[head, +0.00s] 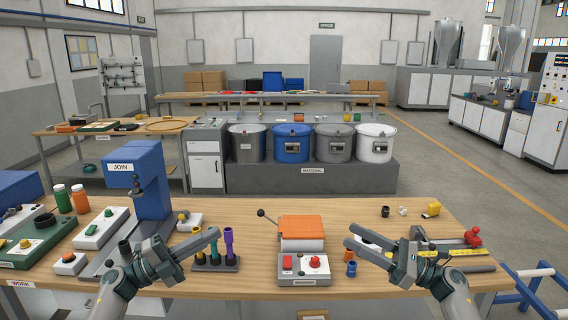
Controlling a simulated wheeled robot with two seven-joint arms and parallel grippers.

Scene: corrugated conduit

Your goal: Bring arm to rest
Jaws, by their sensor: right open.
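My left gripper (214,238) comes in from the lower left and hangs over the bench beside the rack of coloured tubes (228,244). Its fingers point inward to the right. I see nothing held in it, but the gap between its fingers is unclear. My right gripper (347,238) comes in from the lower right with its fingers pointing inward to the left. It is open and empty, above the bench to the right of the orange-topped machine (301,229). Both arms are raised over the front part of the workbench (262,205).
A yellow-marked measuring fixture (462,251) lies on the right. The bench's back middle is mostly clear.

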